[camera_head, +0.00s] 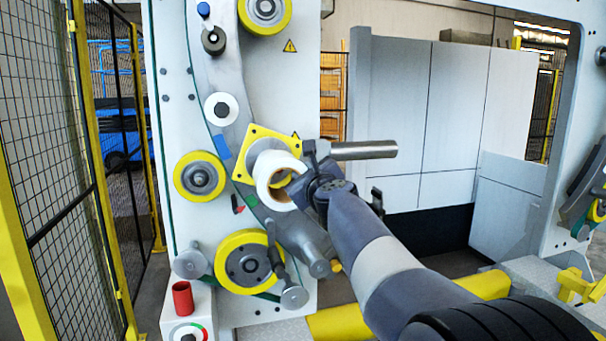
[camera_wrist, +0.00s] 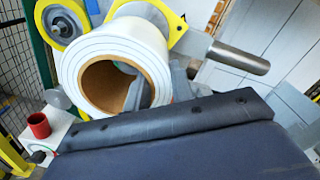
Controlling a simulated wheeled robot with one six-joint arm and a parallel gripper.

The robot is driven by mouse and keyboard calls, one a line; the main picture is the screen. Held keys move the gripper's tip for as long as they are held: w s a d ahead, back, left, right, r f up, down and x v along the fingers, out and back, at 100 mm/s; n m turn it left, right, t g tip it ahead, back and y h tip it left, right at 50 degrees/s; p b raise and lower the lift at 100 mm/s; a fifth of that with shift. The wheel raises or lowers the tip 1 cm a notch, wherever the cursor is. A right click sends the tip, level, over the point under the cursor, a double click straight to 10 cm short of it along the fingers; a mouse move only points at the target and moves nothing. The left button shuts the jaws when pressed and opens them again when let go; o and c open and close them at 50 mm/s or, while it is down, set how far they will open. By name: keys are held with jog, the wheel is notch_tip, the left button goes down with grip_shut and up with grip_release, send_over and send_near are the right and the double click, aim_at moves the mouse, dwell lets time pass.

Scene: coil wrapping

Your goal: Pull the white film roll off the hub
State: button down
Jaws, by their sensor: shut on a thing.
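The white film roll (camera_head: 264,182) is in front of the yellow square plate (camera_head: 239,171) on the machine's white panel. In the wrist view the roll (camera_wrist: 78,62) faces me, with its brown cardboard core (camera_wrist: 93,88) open towards me. My gripper (camera_head: 303,184) is at the roll's right side. In the wrist view my gripper (camera_wrist: 158,88) has one finger inside the core and the other outside, shut on the roll's wall. The hub is mostly hidden behind the roll; I cannot tell how much of it is still inside the core.
A grey bar (camera_head: 365,150) sticks out just right of my gripper. Yellow-rimmed wheels (camera_head: 200,177) and (camera_head: 248,264) surround the roll. A grey roller (camera_head: 305,245) juts out below. A red cup (camera_head: 182,298) stands at lower left. A mesh fence (camera_head: 45,150) is at far left.

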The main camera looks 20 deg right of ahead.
jog(key=s, duration=0.6)
jog(key=shift+s+r+b, duration=0.15)
jog(key=shift+s+b, duration=0.05)
jog(key=shift+b, duration=0.1)
dwell(0.8)
jog(key=shift+w, duration=0.1)
dwell(0.4)
